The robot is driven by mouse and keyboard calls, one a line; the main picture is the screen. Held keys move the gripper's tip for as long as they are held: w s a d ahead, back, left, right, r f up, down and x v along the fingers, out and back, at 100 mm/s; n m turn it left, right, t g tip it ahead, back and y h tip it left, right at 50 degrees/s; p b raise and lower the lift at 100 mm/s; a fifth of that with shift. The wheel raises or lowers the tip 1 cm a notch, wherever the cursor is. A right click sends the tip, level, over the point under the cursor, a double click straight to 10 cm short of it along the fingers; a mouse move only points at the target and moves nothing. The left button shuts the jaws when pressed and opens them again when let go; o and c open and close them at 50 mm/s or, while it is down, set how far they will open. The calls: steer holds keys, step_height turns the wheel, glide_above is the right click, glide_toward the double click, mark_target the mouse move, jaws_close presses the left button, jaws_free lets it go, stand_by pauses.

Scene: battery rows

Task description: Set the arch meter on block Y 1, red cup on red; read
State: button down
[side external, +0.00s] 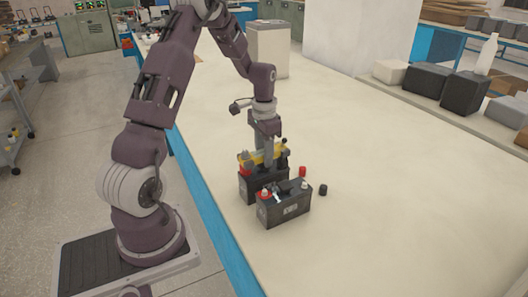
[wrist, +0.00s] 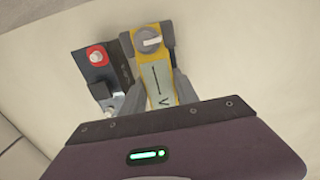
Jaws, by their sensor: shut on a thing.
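The yellow arch meter (side external: 256,158) is held level over the rear dark block (side external: 262,184) in the side view. Its red cup (side external: 245,170) is at the left end, at the block's top; a dark cup is at the right end. I cannot tell whether the cups touch the terminals. My gripper (side external: 266,160) is shut on the meter's middle. In the wrist view the meter (wrist: 158,70) lies between my fingers, with a dial at its far end. The front block (side external: 285,208) has a red-ringed terminal at left; its label is too small to read.
The table (side external: 390,190) further right is clear.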

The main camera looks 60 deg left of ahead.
steer(key=shift+f, duration=0.2)
steer(key=c, duration=0.8)
jaws_free()
steer(key=shift+c, duration=0.2)
step_height(320, 180, up, 7)
